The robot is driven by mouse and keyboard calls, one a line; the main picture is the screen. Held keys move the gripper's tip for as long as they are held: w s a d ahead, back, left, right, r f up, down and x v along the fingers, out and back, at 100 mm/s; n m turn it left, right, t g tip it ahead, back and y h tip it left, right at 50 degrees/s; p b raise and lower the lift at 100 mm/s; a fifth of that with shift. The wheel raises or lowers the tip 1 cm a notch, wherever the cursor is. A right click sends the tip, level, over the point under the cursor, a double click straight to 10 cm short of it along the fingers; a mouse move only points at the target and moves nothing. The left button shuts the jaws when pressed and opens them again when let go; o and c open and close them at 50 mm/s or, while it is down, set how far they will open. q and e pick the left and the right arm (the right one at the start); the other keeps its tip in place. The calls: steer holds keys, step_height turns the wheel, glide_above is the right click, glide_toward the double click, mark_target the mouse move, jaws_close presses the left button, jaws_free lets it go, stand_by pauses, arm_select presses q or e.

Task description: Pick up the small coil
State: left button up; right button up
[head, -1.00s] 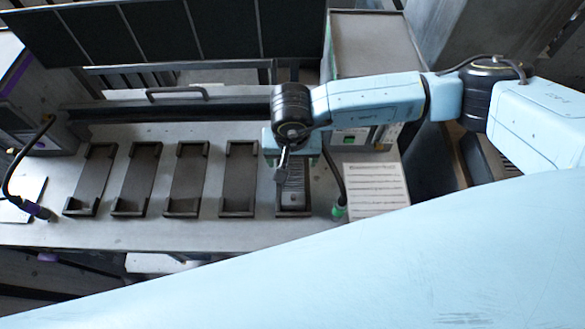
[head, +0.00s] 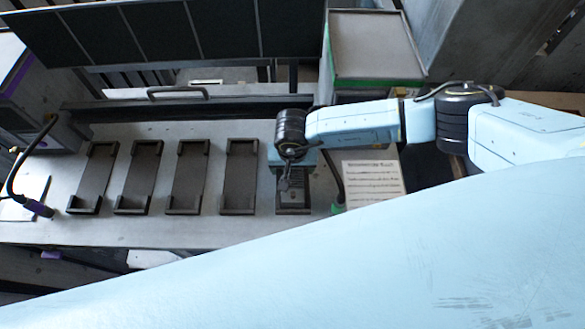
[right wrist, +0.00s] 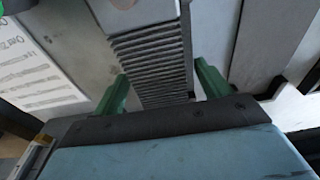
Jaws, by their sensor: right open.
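A small grey ribbed part, which I take to be the small coil (right wrist: 150,55), lies in the rightmost dark holder (head: 293,211) on the bench. In the head view it is mostly hidden under my right gripper (head: 291,180). In the right wrist view my right gripper (right wrist: 161,86) is open, its two green fingers one on each side of the ribbed body with a gap visible. How far down its sides the fingertips reach I cannot tell. My left gripper is not in view.
Several empty dark holders (head: 187,180) stand in a row to the left on the grey bench (head: 190,232). A printed sheet (head: 372,182) and a green-ended cable lie to the right. A purple-ended cable (head: 38,208) is at the far left. A grey-topped box (head: 372,45) stands behind.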

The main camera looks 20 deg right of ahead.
steer(key=c, duration=1.4)
steer(key=shift+r, duration=0.1)
steer(key=shift+r, duration=7)
